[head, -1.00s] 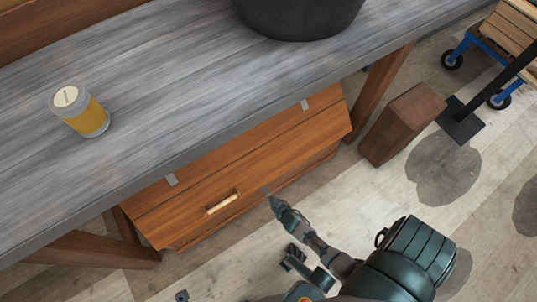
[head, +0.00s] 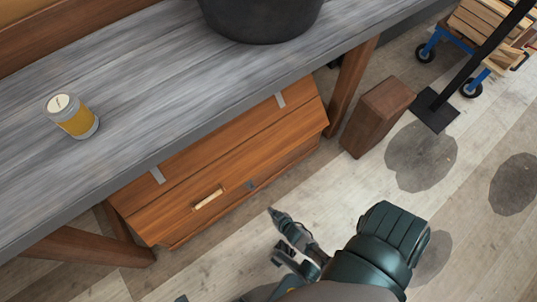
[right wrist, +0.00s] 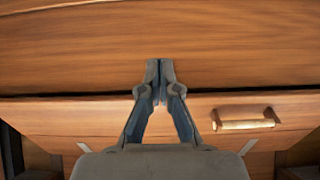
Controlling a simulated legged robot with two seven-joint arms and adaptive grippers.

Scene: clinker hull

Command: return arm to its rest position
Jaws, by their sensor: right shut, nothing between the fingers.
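My right gripper (head: 272,212) is in front of the wooden chest under the workbench, apart from it, over the floor. In the right wrist view my right gripper (right wrist: 160,66) has its two fingertips together, with nothing between them. The dark green right arm (head: 385,240) comes in from the bottom of the head view. My left gripper does not show in either view now.
The wooden chest (head: 255,150) with a pale handle (head: 208,199) stands under the grey workbench (head: 140,80). A yellow-labelled jar (head: 73,117) and a black pot (head: 262,18) stand on the bench. A brown block (head: 378,115) and a wheeled cart (head: 480,40) stand at the right.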

